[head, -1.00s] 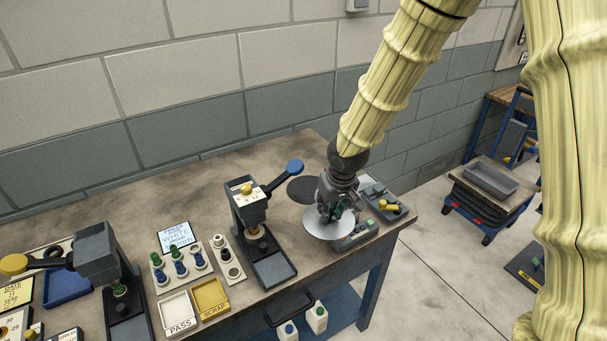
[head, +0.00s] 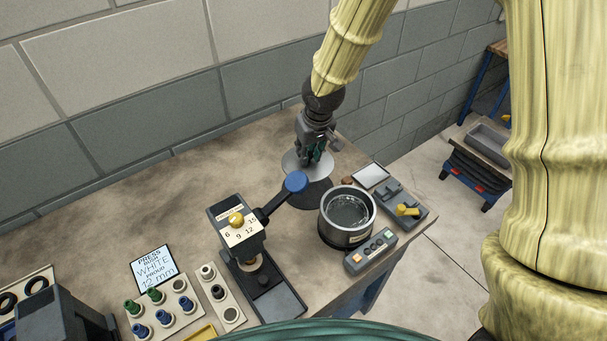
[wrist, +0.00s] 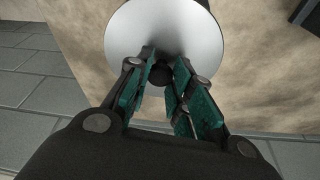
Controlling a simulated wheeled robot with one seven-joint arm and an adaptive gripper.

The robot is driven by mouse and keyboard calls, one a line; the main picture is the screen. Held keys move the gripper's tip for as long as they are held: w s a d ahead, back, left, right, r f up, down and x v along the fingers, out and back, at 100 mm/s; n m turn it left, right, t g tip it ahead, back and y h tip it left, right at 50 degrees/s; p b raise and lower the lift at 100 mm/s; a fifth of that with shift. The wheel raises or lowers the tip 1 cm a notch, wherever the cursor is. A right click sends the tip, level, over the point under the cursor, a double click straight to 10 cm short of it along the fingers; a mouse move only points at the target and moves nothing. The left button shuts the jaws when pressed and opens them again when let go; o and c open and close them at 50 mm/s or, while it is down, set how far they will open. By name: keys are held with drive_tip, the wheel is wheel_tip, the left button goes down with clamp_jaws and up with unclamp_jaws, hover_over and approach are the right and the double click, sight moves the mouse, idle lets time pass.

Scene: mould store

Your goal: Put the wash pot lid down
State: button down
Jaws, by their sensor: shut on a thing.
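The wash pot lid (head: 292,163) is a pale metal disc with a dark knob. My gripper (head: 312,160) is shut on that knob, which shows between the green fingertips in the wrist view, with the lid (wrist: 190,35) around it. The lid overlaps the far part of a dark round mat (head: 311,196) on the bench; whether it touches or hangs above cannot be told. The wash pot (head: 347,236) stands uncovered to the right and nearer, a dark cylinder with a steel rim and clear liquid inside.
A press with a blue-knobbed lever (head: 296,182) stands left of the pot, its knob close to the mat. A control box (head: 371,251) and a grey device with a yellow handle (head: 402,208) lie right of the pot. The bench (head: 215,160) is bare at the back left.

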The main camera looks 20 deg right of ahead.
sight(314, 171)
drive_tip(key=shift+s+f+p, duration=0.1)
drive_tip(key=shift+f+p, duration=0.95)
drive_tip(key=shift+f, duration=3.75)
drive_tip(key=shift+f, duration=0.2)
drive_tip(key=c, duration=1.3)
unclamp_jaws()
drive_tip(key=shift+r, duration=0.1)
drive_tip(key=shift+o, duration=0.2)
drive_tip(key=shift+b+v, duration=1)
drive_tip(key=shift+v, duration=5.1)
